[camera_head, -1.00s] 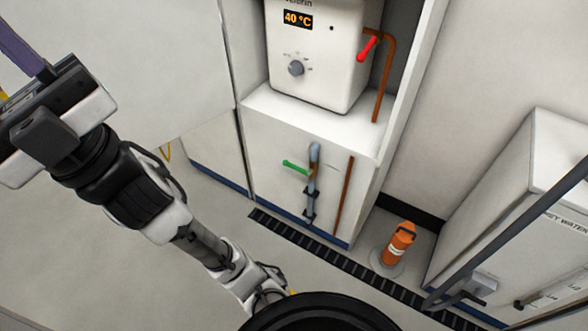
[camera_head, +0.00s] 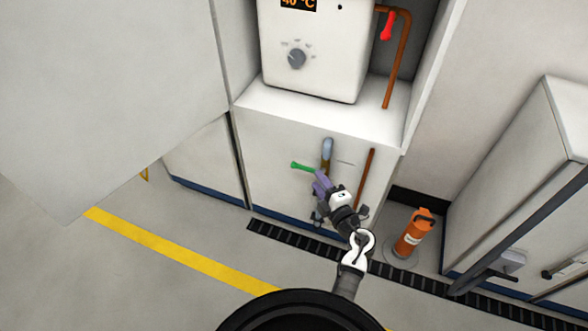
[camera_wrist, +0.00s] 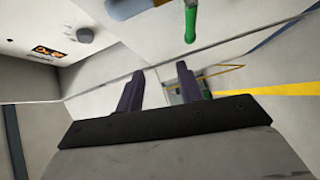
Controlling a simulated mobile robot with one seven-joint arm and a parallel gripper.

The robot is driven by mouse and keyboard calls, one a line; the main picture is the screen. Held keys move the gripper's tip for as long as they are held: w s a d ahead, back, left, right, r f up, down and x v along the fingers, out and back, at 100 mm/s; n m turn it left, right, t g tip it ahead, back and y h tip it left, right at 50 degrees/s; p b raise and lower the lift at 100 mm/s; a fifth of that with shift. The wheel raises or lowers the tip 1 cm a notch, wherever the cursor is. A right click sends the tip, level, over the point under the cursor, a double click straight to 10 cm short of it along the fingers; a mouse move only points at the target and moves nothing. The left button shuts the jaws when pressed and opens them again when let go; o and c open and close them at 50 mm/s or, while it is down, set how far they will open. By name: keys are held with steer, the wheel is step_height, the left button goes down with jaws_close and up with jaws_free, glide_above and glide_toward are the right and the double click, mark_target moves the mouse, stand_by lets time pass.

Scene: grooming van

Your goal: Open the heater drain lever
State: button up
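A green lever (camera_head: 303,166) sticks out to the left from a grey pipe (camera_head: 327,148) on the cabinet front below the heater (camera_head: 318,60). A red lever (camera_head: 387,26) hangs on the copper pipe at the heater's right side. My gripper (camera_head: 319,182) is in front of the pipe, just below and right of the green lever; contact cannot be told in the head view. In the wrist view my gripper (camera_wrist: 158,76) has its two purple fingers apart with nothing between them. The green lever (camera_wrist: 190,22) shows beyond the fingertips, up and to the right.
A thin copper pipe (camera_head: 366,178) runs down the cabinet front to the right of my gripper. An orange bottle-like object (camera_head: 412,236) stands on the floor at right. A dark floor grate (camera_head: 290,241) runs along the cabinet base. A white cabinet (camera_head: 525,190) stands at right.

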mark_target(307, 168)
step_height(307, 168, down, 4)
steer(key=s+d+f+g+h, duration=0.1)
steer(key=s+d, duration=0.1)
steer(key=x, duration=1.4)
steer(key=shift+w+d+r, duration=0.15)
steer(key=shift+d+r, duration=0.15)
steer(key=shift+d, duration=0.05)
jaws_close()
steer(key=shift+m, duration=0.3)
